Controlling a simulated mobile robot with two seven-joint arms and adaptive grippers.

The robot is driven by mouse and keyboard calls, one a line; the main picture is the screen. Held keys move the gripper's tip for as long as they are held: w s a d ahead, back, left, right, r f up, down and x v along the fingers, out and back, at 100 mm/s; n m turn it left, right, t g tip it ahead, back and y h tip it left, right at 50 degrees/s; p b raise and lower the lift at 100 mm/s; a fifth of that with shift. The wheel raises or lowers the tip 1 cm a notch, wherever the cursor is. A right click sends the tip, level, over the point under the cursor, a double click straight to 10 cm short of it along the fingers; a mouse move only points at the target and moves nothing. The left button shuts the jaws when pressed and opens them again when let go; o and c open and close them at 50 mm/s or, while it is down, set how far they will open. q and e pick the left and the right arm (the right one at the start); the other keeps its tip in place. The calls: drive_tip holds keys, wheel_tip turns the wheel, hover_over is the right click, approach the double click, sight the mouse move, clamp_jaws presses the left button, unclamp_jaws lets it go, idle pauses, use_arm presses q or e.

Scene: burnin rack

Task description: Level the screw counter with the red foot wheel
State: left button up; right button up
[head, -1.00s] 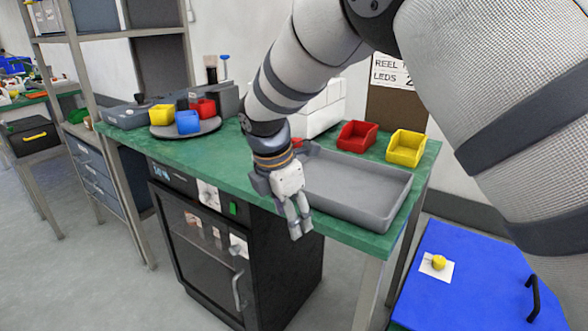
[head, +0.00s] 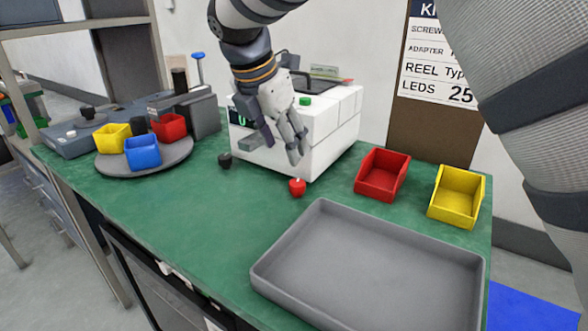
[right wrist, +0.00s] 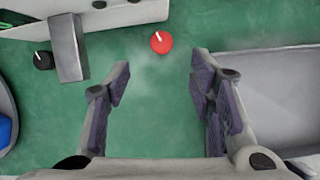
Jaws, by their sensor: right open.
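The screw counter (head: 325,130) is a white box at the back of the green bench, with a dark display and a green button on top. The red foot wheel (head: 297,187) is at its front right corner, low at the bench top, with a white mark. It also shows in the right wrist view (right wrist: 161,42), ahead of and between my fingers. A black foot wheel (head: 225,160) is at the front left. My right gripper (head: 282,152) is open and empty, in front of the counter and above the red wheel. My left gripper is not in view.
A grey tray (head: 262,272) lies at the front right. A red bin (head: 383,175) and a yellow bin (head: 457,196) stand behind it. A round turntable (head: 115,167) with small bins is at the left. The green bench between turntable and tray is clear.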

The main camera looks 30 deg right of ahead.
sight(297, 183)
drive_tip(key=x, duration=1.1)
drive_tip(key=shift+s, duration=0.2)
drive_tip(key=c, duration=1.2)
